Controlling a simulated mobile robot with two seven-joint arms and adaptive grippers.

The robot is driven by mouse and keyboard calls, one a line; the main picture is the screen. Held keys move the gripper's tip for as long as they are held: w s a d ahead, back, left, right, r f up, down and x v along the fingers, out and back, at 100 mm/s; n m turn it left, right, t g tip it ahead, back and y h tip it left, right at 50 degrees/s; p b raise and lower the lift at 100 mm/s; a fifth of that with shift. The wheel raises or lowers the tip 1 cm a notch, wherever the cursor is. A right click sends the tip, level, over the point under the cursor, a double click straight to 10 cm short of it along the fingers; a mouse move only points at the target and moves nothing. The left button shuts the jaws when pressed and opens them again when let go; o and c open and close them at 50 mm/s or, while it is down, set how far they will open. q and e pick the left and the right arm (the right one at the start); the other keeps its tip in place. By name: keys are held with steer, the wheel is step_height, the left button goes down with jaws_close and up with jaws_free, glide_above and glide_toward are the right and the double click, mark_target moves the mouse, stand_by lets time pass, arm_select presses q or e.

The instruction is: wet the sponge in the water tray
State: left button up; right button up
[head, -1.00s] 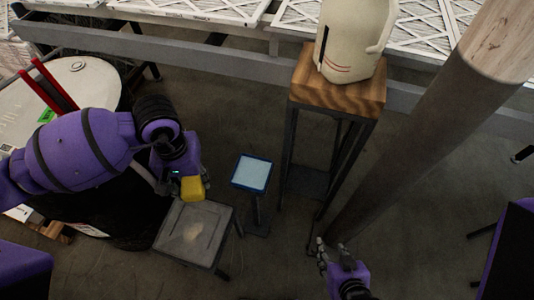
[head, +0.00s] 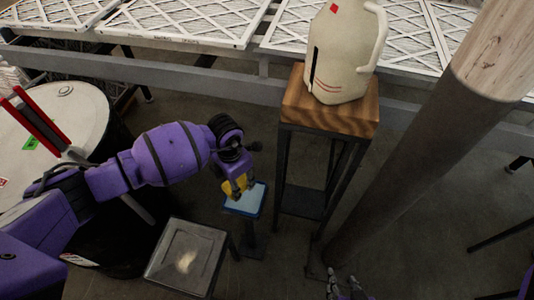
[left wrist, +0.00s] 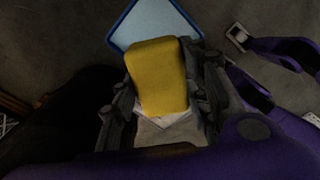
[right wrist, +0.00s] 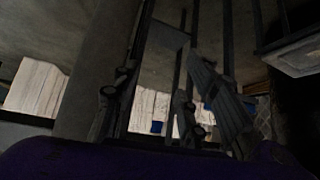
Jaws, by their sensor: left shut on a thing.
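I cannot tell whether the sponge touches the water. My right gripper (head: 345,285) is low at the bottom edge, away from the tray. In the right wrist view its fingers (right wrist: 160,105) stand apart with nothing between them.
A grey square stand (head: 185,258) is left of and nearer than the tray. A wooden-topped stand (head: 330,112) with a cream jug (head: 343,60) is to the right, near a thick post (head: 425,150). A white-topped drum (head: 75,115) stands at left.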

mark_target(242, 183)
arm_select(q)
steer(key=f+n, duration=0.1)
steer(key=n, duration=0.1)
steer(key=w+f+n, duration=0.1)
steer(key=n, duration=0.1)
steer(key=d+f+n, duration=0.1)
steer(key=shift+w+n, duration=0.25)
steer(key=shift+n, duration=0.15)
steer(key=shift+w+d+f+n, duration=0.2)
steer(key=shift+f+n, duration=0.25)
steer(key=shift+n, duration=0.55)
steer(key=shift+f+b, duration=0.35)
steer(key=shift+f, duration=0.1)
step_height(242, 183, down, 4)
steer(key=shift+s+r+b, duration=0.15)
steer(key=shift+r+b, duration=0.1)
steer(key=shift+b, duration=0.7)
steer(key=shift+f+b, duration=0.4)
steer(key=shift+f, duration=0.4)
steer(key=shift+w, duration=0.2)
arm_select(e)
steer(key=shift+s+d+f, duration=0.2)
steer(key=shift+f, duration=0.6)
steer(key=shift+s+d+f, duration=0.15)
steer(key=shift+d+f, duration=0.05)
steer(key=shift+f, duration=0.55)
steer(key=shift+s+f, duration=0.2)
